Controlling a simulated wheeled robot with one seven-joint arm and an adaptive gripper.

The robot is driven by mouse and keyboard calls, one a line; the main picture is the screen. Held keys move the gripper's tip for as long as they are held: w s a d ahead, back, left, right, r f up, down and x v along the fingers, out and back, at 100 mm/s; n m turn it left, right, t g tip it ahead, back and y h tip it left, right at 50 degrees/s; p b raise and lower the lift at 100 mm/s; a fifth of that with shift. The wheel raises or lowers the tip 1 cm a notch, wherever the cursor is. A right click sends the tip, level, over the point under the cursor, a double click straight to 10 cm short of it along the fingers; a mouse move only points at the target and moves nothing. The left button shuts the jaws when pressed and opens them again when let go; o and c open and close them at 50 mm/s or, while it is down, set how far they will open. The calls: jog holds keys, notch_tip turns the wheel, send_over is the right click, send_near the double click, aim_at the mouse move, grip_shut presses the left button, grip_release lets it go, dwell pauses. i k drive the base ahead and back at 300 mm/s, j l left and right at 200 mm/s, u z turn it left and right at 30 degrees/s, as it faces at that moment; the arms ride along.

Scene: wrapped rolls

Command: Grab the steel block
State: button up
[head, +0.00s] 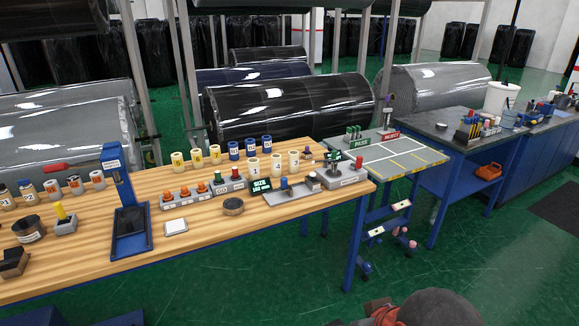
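No single thing is plainly the steel block at this size. A small greyish block (313,181) sits at the right end of a long grey fixture (282,193) on the wooden workbench (110,270). A grey block with a yellow knob (65,221) stands at the left of the bench. My gripper does not show.
Several yellow, blue and cream cups (253,165) stand along the bench. A dark round puck (233,207) lies near the front. Right are a grey marked table (395,158) and a blue-legged bench (450,130).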

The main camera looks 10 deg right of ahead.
aim_at(306, 154)
jog(key=i+l+u, duration=0.25)
jog(key=i+l, duration=0.65)
jog(key=i, duration=0.4)
jog(key=i+l+u, duration=0.25)
jog(key=i+l, duration=0.85)
jog(key=i, duration=0.15)
